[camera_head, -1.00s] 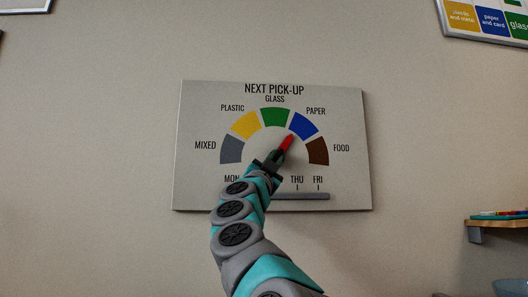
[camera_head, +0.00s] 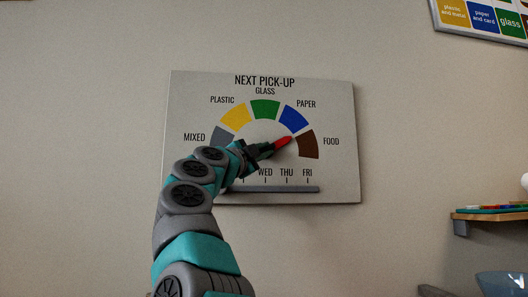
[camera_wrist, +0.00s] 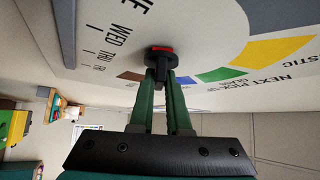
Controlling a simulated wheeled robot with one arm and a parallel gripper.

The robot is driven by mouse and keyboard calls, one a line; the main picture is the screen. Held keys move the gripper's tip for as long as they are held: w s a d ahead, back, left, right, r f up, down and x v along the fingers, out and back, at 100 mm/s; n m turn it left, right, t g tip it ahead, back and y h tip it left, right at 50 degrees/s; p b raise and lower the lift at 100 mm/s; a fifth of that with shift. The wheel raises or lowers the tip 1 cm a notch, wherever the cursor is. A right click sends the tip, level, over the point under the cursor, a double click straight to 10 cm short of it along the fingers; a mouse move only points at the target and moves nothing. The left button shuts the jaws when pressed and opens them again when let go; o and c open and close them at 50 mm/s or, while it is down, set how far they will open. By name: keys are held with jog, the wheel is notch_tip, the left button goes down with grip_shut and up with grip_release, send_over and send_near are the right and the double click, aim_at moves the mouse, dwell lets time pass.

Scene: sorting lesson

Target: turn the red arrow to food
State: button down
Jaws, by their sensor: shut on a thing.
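The pick-up board (camera_head: 340,180) hangs on the wall with a half-ring of coloured segments. The red arrow (camera_head: 283,142) points right and slightly up, at the upper part of the brown food segment (camera_head: 308,145), near its border with the blue paper segment (camera_head: 294,119). My gripper (camera_head: 265,150) reaches in from the lower left and is shut at the arrow's base. In the wrist view my gripper (camera_wrist: 160,78) closes on the arrow's black knob (camera_wrist: 160,59), with a red part (camera_wrist: 162,48) showing beyond it. The arrow's tail is hidden.
A grey bar (camera_head: 285,189) runs along the board's lower part under the weekday marks. A wooden shelf (camera_head: 490,216) with coloured items and a bowl (camera_head: 500,284) are at the right. Another sign (camera_head: 485,18) hangs at the upper right.

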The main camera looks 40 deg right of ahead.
jog(key=shift+m+g+y, duration=0.3)
jog(key=shift+m, duration=0.3)
dwell(0.5)
jog(key=c, duration=0.9)
grip_release()
jog(key=shift+a, duration=0.1)
jog(key=shift+a+f+b, duration=0.2)
jog(key=shift+a+b, duration=0.1)
jog(key=shift+b+v, duration=1.2)
jog(key=shift+v, duration=2.25)
jog(key=shift+s, duration=0.15)
